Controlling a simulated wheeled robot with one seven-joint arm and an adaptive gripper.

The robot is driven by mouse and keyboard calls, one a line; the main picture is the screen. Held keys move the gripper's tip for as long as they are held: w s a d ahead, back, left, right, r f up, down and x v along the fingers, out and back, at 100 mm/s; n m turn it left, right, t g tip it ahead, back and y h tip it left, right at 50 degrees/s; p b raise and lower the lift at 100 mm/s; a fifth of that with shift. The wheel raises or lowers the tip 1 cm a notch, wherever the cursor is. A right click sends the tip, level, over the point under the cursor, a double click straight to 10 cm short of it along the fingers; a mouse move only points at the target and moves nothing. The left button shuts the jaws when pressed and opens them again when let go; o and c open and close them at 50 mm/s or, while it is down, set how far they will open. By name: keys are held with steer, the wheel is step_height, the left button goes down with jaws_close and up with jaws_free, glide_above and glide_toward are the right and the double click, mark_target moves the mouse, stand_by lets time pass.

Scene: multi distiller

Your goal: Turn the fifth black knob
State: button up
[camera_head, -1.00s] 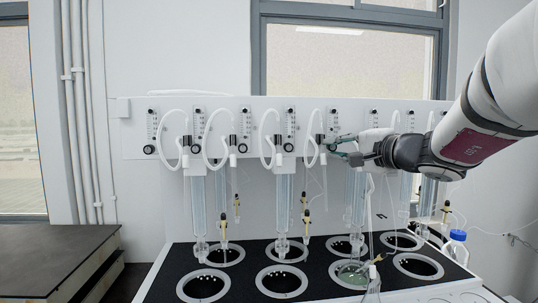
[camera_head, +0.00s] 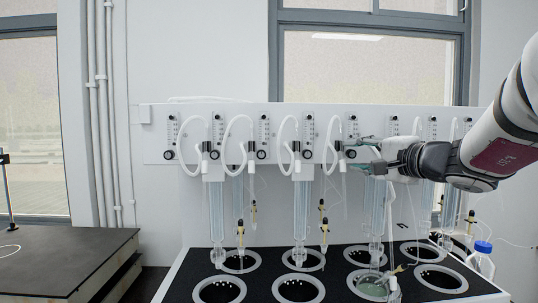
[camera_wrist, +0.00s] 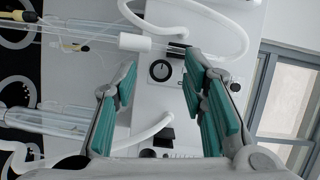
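A row of black round knobs runs along the white panel, each below a flow meter. The fifth black knob from the left (camera_head: 351,154) shows between my fingertips in the head view. In the wrist view a black knob with a white mark (camera_wrist: 160,70) sits between the two finger ends, with visible space on both sides. My gripper (camera_head: 357,153) comes in from the right, its teal-padded fingers spread above and below the knob. It is open and empty in the wrist view (camera_wrist: 159,66). I cannot tell how deep the fingertips reach around the knob.
White looped hoses (camera_head: 284,145) hang in front of the panel beside the knobs. Glass condenser tubes (camera_head: 301,215) stand below over the black heater deck (camera_head: 245,285). A blue-capped bottle (camera_head: 482,260) stands at right. A dark table (camera_head: 60,265) is at left.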

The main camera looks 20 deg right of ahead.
steer(key=s+d, duration=0.1)
steer(key=s, duration=1)
steer(key=shift+s+d+r, duration=0.15)
steer(key=shift+s+r, duration=0.1)
steer(key=shift+r, duration=0.1)
steer(key=shift+r, duration=0.1)
steer(key=w+n+p, duration=0.1)
steer(key=w+p, duration=0.3)
steer(key=w+n+g+p, duration=0.1)
steer(key=w+p, duration=0.2)
steer(key=w, duration=0.1)
steer(key=w+a+n+h+p, duration=0.1)
steer(key=w+n+p, duration=0.1)
steer(key=w+p, duration=0.2)
steer(key=shift+g+p, duration=0.35)
steer(key=shift+g, duration=0.05)
jaws_close()
